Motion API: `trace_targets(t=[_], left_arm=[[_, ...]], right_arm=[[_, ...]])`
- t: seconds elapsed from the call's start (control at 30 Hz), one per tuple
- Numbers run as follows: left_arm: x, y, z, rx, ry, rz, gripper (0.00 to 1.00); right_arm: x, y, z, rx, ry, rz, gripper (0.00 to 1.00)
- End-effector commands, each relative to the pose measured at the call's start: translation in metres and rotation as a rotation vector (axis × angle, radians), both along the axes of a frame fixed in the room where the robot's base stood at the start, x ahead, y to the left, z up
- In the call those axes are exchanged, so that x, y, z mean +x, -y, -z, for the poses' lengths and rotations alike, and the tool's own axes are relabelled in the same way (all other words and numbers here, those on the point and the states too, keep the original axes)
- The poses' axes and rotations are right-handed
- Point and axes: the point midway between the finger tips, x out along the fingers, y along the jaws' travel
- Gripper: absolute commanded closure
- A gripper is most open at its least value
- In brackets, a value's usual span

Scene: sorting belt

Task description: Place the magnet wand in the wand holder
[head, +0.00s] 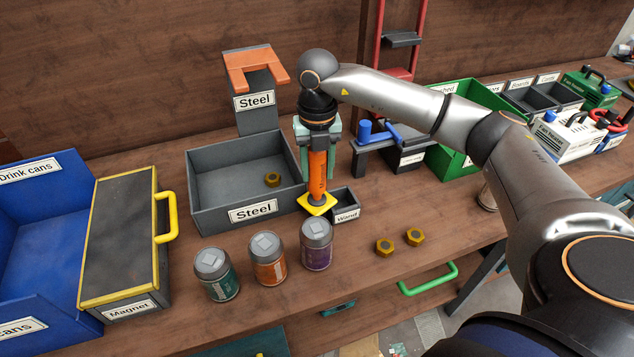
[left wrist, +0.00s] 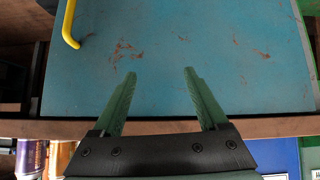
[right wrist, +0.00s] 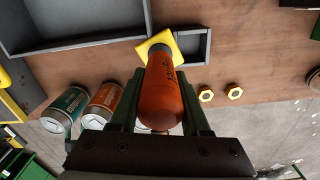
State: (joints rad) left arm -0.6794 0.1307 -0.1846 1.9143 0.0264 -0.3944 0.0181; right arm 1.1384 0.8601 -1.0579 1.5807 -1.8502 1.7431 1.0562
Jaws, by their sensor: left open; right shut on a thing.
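The magnet wand (head: 317,175) has an orange handle and a yellow square plate at its lower end. My right gripper (head: 318,150) is shut on the handle and holds the wand about upright, plate down. The wand also shows in the right wrist view (right wrist: 165,95), between the fingers of the right gripper (right wrist: 160,80). The wand holder (head: 346,214) is a small dark grey box labelled "Wand". The plate appears at its left side; I cannot tell whether they touch. The holder's empty inside shows in the right wrist view (right wrist: 193,48). My left gripper (left wrist: 160,75) is open and empty.
A grey "Steel" bin (head: 215,212) with a nut (head: 272,180) inside stands left of the wand. Three cans (head: 267,258) and two loose nuts (head: 385,247) are in front. A blue-green panel (left wrist: 220,60) with a yellow handle (left wrist: 68,25) faces my left gripper.

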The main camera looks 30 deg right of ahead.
Motion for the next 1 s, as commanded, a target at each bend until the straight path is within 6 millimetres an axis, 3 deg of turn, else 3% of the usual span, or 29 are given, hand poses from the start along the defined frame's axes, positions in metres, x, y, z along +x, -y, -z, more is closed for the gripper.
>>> trace_targets(t=[0.03,0.33,1.0], left_arm=[[-0.0001,0.0000,-0.0001,0.000,0.000,0.000,0.24],[0.0001,-0.0001,-0.0002,0.000,0.001,0.000,0.24],[0.0002,-0.0004,0.0001,0.000,0.001,-0.001,0.24]], right_arm=[[0.0001,0.0000,-0.0002,0.000,0.000,0.000,0.67],[0.0001,0.0000,-0.0003,0.000,0.000,0.000,1.00],[0.0009,-0.0003,-0.0073,0.001,0.004,0.000,1.00]])
